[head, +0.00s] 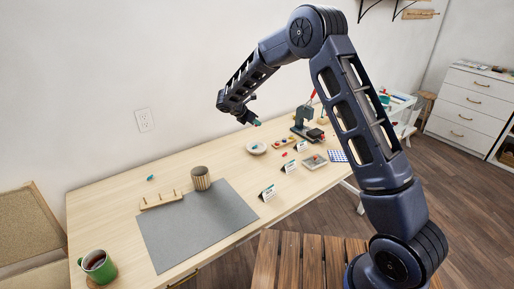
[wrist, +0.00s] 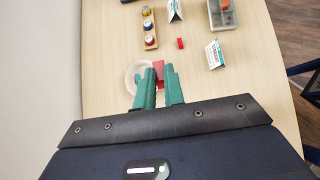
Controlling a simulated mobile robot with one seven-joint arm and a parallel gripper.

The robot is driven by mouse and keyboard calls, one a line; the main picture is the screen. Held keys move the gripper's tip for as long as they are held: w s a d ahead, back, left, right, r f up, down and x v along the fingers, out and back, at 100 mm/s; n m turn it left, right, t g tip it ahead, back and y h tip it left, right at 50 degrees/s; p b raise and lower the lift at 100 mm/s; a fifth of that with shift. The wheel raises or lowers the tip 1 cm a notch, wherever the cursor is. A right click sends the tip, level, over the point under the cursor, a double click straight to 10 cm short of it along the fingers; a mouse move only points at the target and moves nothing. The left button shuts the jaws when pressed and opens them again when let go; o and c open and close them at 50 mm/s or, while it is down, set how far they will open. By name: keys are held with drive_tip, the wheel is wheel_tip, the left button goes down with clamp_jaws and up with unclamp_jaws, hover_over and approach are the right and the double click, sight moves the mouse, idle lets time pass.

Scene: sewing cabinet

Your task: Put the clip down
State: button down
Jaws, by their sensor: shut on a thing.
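My gripper (wrist: 160,88) shows its two teal fingers in the wrist view, shut on a red clip (wrist: 159,68) at their tips. A white round dish (wrist: 130,82) lies below and partly behind the left finger, with a small teal thing in it. In the head view my gripper (head: 256,122) is above the wooden table, over the far side of the dish (head: 257,148). The clip cannot be made out in the head view. A separate small red piece (wrist: 180,43) lies on the table beyond the fingers.
A wooden block with several coloured round tops (wrist: 149,28) stands beyond the dish. Folded white cards (wrist: 214,55) and a grey tray (wrist: 223,14) are to the right. A grey mat (head: 190,236), ribbed cup (head: 201,180) and green mug (head: 98,265) occupy the table's left.

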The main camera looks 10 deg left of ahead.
drive_tip(key=w+a, duration=0.3)
drive_tip(key=w, duration=0.4)
wheel_tip(320, 180, down, 20)
drive_tip(key=shift+s+a+r, duration=0.1)
drive_tip(key=shift+r, duration=0.15)
drive_tip(key=shift+f, duration=0.3)
drive_tip(key=c, duration=1.5)
unclamp_jaws()
drive_tip(key=shift+r, duration=0.1)
drive_tip(key=shift+r, duration=0.25)
drive_tip(key=v, duration=1.2)
